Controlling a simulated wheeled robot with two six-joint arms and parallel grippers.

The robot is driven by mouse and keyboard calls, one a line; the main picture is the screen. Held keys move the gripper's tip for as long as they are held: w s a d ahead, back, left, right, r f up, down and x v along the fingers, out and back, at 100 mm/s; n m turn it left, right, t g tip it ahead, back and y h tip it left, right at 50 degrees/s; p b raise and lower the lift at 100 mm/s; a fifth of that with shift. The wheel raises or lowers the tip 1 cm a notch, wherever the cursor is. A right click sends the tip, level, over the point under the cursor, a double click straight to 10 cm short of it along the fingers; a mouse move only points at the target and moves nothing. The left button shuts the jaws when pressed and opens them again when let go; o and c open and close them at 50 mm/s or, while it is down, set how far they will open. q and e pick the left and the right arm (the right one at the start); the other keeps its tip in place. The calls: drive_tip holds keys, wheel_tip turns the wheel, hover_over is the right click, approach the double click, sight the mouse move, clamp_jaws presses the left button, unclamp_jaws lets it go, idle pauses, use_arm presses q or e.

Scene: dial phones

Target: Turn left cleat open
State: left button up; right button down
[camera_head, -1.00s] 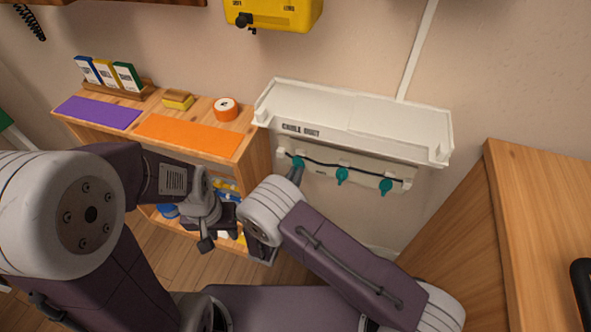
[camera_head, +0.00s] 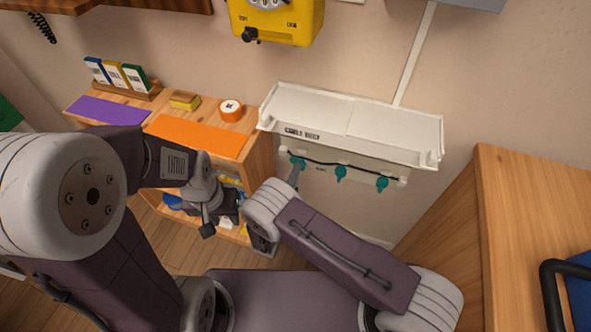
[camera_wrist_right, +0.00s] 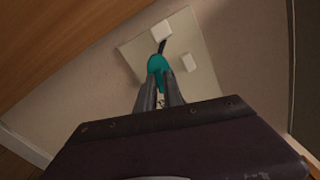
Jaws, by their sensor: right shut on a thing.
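Three teal cleats hang in a row on a pale strip below the white cable duct (camera_head: 400,152). The left cleat (camera_head: 298,161) is at the tip of my right gripper (camera_head: 295,176). The right wrist view shows the gripper's two fingers (camera_wrist_right: 160,90) shut on this teal cleat (camera_wrist_right: 158,64), with a dark cable beyond it. The middle cleat (camera_head: 341,173) and right cleat (camera_head: 382,184) hang free, with the dark cable running along the row. My left gripper (camera_head: 222,222) is in front of the shelf, away from the cleats; its jaws are not clear.
A wooden shelf (camera_head: 257,158) with an orange mat (camera_head: 200,136), tape roll (camera_head: 231,110) and small boxes stands left of the duct. A wooden cabinet (camera_head: 540,190) stands at the right. A yellow phone (camera_head: 277,22) is on the wall above.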

drive_tip(key=shift+d+f+n+p, duration=0.15)
drive_tip(key=shift+n+p, duration=0.1)
drive_tip(key=shift+n, duration=1.8)
drive_tip(key=shift+a+f+n+p, duration=0.1)
drive_tip(key=shift+n+p, duration=0.15)
drive_tip(key=shift+n, duration=1.8)
drive_tip(key=c, duration=1.5)
unclamp_jaws()
